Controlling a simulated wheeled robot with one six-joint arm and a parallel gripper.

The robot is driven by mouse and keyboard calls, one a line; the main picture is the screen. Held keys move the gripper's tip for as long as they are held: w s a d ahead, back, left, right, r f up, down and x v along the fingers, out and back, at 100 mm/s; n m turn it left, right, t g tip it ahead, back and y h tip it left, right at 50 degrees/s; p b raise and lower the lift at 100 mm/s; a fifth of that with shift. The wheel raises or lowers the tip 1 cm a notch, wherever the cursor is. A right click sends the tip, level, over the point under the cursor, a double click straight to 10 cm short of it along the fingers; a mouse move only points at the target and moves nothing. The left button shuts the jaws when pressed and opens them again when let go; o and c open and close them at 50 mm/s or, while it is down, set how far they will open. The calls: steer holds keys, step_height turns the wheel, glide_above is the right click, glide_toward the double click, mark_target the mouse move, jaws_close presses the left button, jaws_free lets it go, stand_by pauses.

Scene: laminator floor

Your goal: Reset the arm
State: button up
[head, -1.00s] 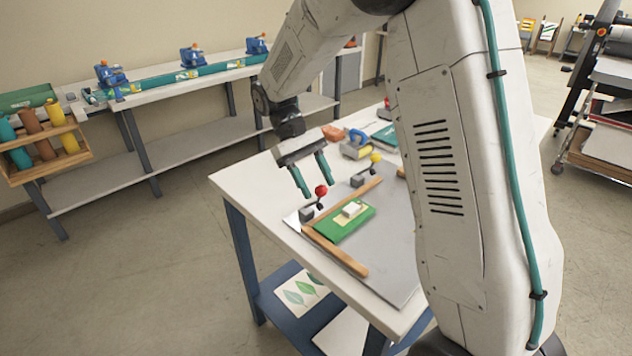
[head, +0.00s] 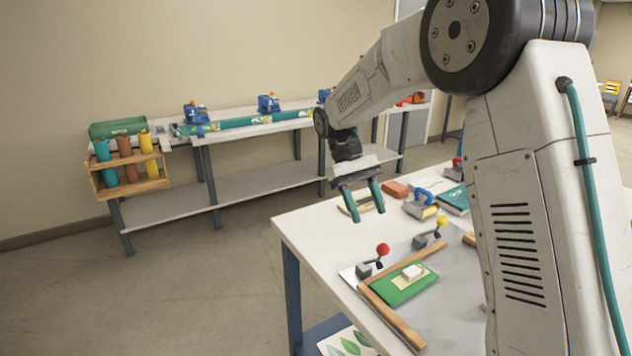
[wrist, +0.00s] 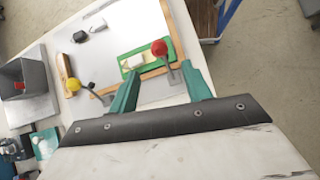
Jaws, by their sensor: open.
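My gripper (head: 366,202) is open and empty, with its two teal fingers apart above the back left part of the white table (head: 312,232). In the wrist view my gripper (wrist: 160,92) shows its fingers spread over the table, with nothing between them. The red-knobbed lever clamp (head: 382,250) and the yellow-knobbed one (head: 441,223) stand beside a wooden frame (head: 392,318). A green board (head: 398,292) with a small white block (head: 412,271) lies inside the frame's corner. My arm reaches out to the left, bent downward at the wrist.
An orange-brown block (head: 396,190), a blue-handled tool (head: 420,206) and a teal book (head: 455,200) lie near my gripper. A long bench (head: 260,171) with blue clamps runs along the wall. A wooden rack (head: 130,184) holds coloured rolls. Floor at left is clear.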

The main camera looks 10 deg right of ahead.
steer(key=s+r+m+t+y, duration=0.1)
steer(key=s+t, duration=0.3)
steer(key=s, duration=1.1)
steer(key=s+d+r+t+y, duration=0.1)
steer(key=s+r+t, duration=0.2)
steer(key=s, duration=1.2)
steer(key=shift+m+t, duration=0.4)
steer(key=shift+t, duration=0.3)
steer(key=shift+r, duration=0.1)
